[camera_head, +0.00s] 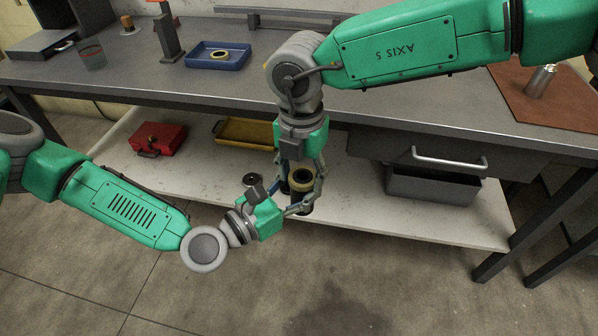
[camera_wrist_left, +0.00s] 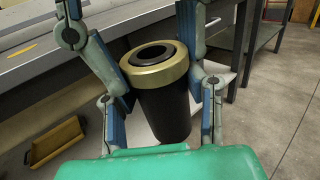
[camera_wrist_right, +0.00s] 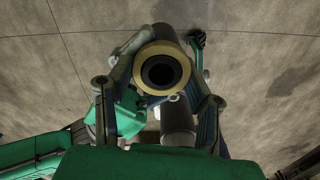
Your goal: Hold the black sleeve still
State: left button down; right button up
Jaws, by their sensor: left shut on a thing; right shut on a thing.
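The black sleeve (camera_head: 301,206) is an upright dark cylinder held in the air in front of the bench; it fills the middle of the left wrist view (camera_wrist_left: 167,112). A brass-coloured ring (camera_wrist_left: 150,77) sits around its upper end and shows end-on in the right wrist view (camera_wrist_right: 140,74). My left gripper (camera_head: 298,199) reaches in from the left, shut on the sleeve below the ring. My right gripper (camera_head: 302,168) points down from above, its fingers shut either side of the ring. The exact finger contacts are partly hidden.
The grey bench top (camera_head: 420,110) is behind my grippers, holding a blue tray (camera_head: 236,62) and a brown mat (camera_head: 565,108). The lower shelf (camera_head: 345,180) carries a red box (camera_head: 160,138), a yellow tray (camera_head: 245,133) and a dark bin (camera_head: 432,188). Open floor lies in front.

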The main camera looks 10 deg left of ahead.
jog(key=n, duration=0.4)
jog(key=shift+w+r+n, duration=0.15)
jog(key=shift+w+n, duration=0.05)
jog(key=shift+n, duration=0.2)
jog(key=shift+c, duration=0.3)
jog(key=n, duration=0.4)
jog(key=shift+n, duration=0.3)
jog(key=n, duration=0.4)
jog(key=shift+d+n, duration=0.15)
jog(key=shift+n, duration=0.15)
jog(key=n, duration=0.6)
jog(key=shift+w+n, duration=0.2)
jog(key=shift+n, duration=0.1)
jog(key=n, duration=0.4)
jog(key=shift+w+d, duration=0.1)
jog(key=n, duration=0.6)
jog(key=shift+w+r+n, duration=0.1)
jog(key=shift+w+n, duration=0.1)
jog(key=shift+n, duration=0.1)
jog(key=n, duration=0.9)
jog(key=shift+w+a, duration=0.1)
jog(key=shift+a, duration=0.1)
jog(key=shift+r, duration=0.1)
